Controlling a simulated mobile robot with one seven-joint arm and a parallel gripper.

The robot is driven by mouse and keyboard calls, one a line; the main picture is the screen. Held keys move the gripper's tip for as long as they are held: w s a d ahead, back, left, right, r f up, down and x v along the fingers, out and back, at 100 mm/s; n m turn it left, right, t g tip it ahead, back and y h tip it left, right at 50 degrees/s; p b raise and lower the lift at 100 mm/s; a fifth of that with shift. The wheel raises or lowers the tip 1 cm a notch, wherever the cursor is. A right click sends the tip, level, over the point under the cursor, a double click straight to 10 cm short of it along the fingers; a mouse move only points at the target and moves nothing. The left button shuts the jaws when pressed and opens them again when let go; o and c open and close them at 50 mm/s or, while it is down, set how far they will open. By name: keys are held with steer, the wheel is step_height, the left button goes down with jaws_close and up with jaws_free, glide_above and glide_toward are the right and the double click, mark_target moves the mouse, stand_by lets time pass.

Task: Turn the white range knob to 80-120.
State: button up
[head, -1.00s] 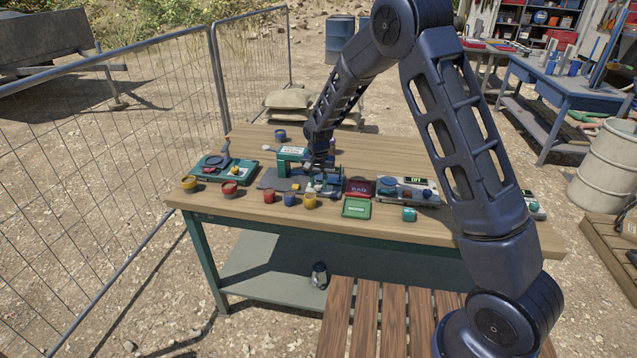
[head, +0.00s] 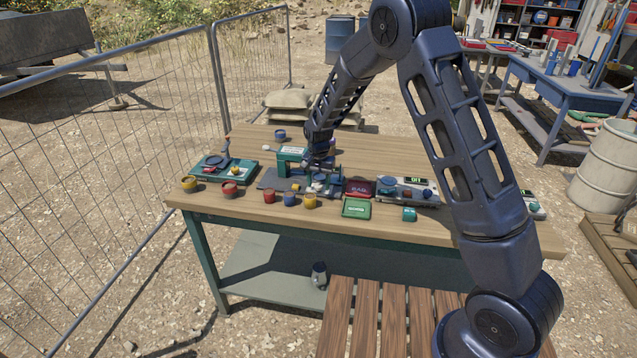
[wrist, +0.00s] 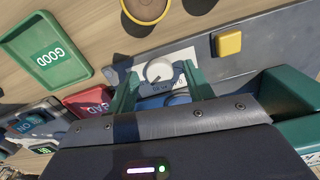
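The white range knob (wrist: 159,71) is a round dial with a dark pointer mark in the wrist view. It sits on a grey panel beside a white printed label (wrist: 190,58), which is too small to read. The knob also shows small and pale in the head view (head: 318,186). My gripper (wrist: 160,77) is open, its two green fingers apart on either side of the knob in the picture. Nothing is held between them. In the head view my gripper (head: 320,166) is over the device; whether it touches the knob I cannot tell.
A blue round part (wrist: 178,98) lies beside the knob, partly hidden by my gripper. A yellow button (wrist: 229,43) is to the right. A green GOOD tray (wrist: 45,58) and red BAD tray (wrist: 92,101) are left. Several small cups stand along the table's front.

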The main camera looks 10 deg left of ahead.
mark_target(319, 185)
step_height(319, 185, up, 11)
stand_by(0.8)
steer(key=shift+f, duration=0.1)
